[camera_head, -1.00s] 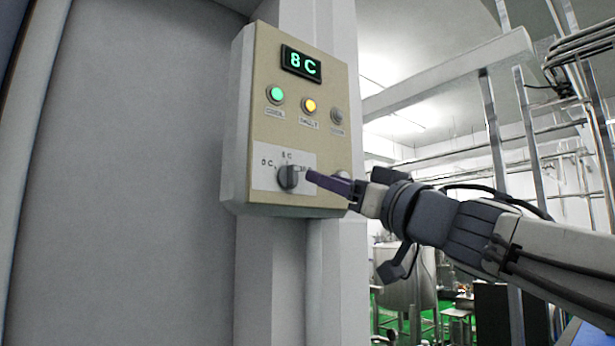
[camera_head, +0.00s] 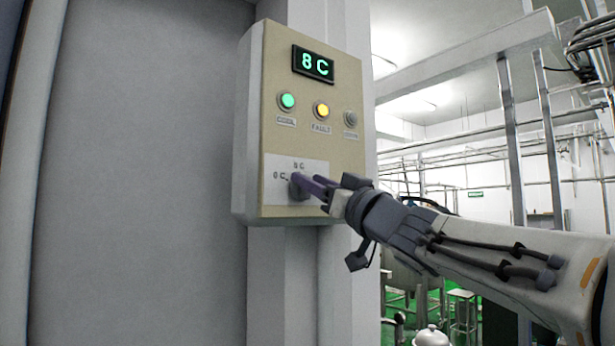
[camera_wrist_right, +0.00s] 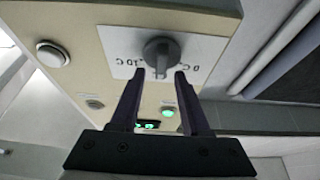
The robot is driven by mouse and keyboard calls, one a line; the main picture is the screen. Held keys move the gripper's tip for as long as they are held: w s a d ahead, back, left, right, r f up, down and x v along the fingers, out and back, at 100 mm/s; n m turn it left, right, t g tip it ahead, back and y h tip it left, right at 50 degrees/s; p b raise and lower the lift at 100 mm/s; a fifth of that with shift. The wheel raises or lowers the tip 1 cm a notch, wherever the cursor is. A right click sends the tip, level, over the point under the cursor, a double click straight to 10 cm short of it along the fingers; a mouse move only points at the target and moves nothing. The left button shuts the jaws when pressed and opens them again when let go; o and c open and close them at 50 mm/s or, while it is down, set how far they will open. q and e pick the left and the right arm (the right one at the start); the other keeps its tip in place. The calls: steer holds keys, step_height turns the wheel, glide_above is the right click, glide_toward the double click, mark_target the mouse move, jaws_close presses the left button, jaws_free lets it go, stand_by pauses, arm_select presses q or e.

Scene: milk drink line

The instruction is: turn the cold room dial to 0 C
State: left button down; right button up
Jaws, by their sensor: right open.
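The cold room dial (camera_head: 295,190) is a grey knob on a white label plate low on the beige control box (camera_head: 270,150). In the right wrist view the dial (camera_wrist_right: 162,50) shows upside down, with 0 C and 10 C marks on either side. The display (camera_head: 313,64) reads 8 C in green. My right gripper (camera_head: 308,184) is at the dial, its purple fingers partly covering it. In the wrist view the open fingers (camera_wrist_right: 158,76) stand on either side of the dial's lower end; contact cannot be told. My left gripper is not in view.
A green lamp (camera_head: 287,101), a yellow fault lamp (camera_head: 322,110) and a grey button (camera_head: 350,118) sit above the dial. A large grey door panel (camera_head: 140,180) fills the left. Pipes and a tank stand behind on the right.

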jaws_close()
steer(key=shift+a+n, duration=0.15)
steer(key=shift+n, duration=0.15)
